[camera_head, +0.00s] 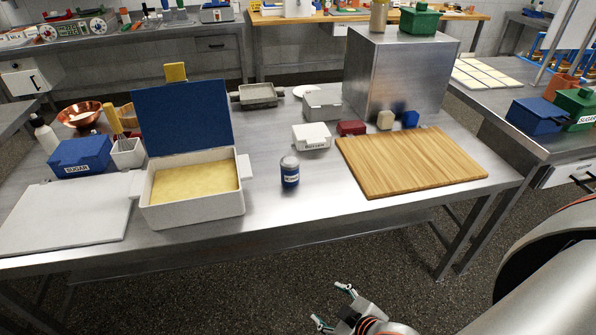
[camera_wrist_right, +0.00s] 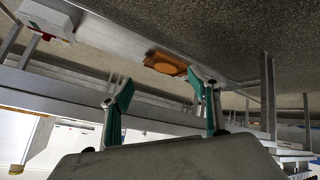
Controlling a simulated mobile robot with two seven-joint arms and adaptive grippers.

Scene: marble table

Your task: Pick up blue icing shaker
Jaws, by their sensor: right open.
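The blue icing shaker (camera_head: 290,172) is a small upright cylinder with a blue body and a grey top. It stands on the metal table between the white box of yellow contents and the wooden board. My right gripper (camera_head: 333,304) is open and empty, low in front of the table's front edge and apart from the shaker. In the right wrist view its two teal fingers (camera_wrist_right: 163,100) are spread with nothing between them. The shaker cannot be made out in that view. My left gripper is not in view.
The white box (camera_head: 190,218) with a raised blue lid (camera_head: 183,117) stands left of the shaker. A wooden board (camera_head: 410,162) lies to the right. A white container (camera_head: 311,137) and a red one (camera_head: 351,128) stand behind. The table (camera_head: 290,215) is clear around the shaker's front.

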